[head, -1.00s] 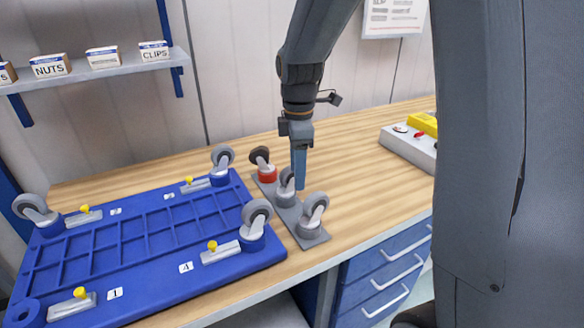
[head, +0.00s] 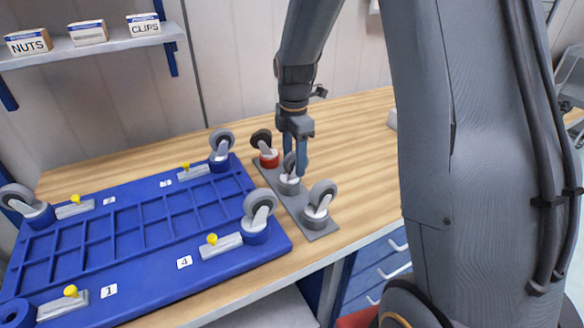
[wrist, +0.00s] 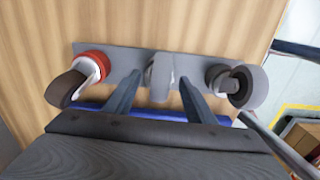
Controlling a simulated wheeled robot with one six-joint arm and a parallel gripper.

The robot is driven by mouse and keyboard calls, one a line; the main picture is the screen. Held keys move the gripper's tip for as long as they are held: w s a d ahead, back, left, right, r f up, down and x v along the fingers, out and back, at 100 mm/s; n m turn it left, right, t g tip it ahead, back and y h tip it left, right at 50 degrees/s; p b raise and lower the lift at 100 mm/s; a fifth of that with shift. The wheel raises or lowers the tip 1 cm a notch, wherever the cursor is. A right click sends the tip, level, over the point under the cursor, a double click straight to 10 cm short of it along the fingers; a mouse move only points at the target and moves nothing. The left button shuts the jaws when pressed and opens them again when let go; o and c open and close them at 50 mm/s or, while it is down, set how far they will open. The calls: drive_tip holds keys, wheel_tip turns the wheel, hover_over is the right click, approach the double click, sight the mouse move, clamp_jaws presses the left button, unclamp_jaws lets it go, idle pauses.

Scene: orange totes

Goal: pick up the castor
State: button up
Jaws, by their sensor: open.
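Three castors stand in a row on a grey strip (head: 296,207) on the bench. The middle castor (head: 289,184) has a grey wheel and light base; it shows in the wrist view (wrist: 160,76). The far castor (head: 268,158) has a red base and dark wheel; the near one (head: 318,201) is grey. My gripper (head: 296,160) is open, its fingers pointing down at the middle castor. In the wrist view my gripper (wrist: 159,84) has one finger on each side of that castor, with gaps visible. Part of its wheel is hidden by a finger in the head view.
A blue base plate (head: 140,250) lies left of the strip, with castors at three corners, an empty round socket (head: 15,313) at the near left and yellow-knobbed clamps. A shelf (head: 90,48) with labelled boxes hangs behind. The bench right of the strip is clear.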

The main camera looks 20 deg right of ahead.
drive_tip(key=shift+f, duration=1.1)
drive_tip(key=shift+a, duration=0.1)
drive_tip(key=c, duration=1.3)
clamp_jaws()
drive_tip(key=shift+r, duration=0.2)
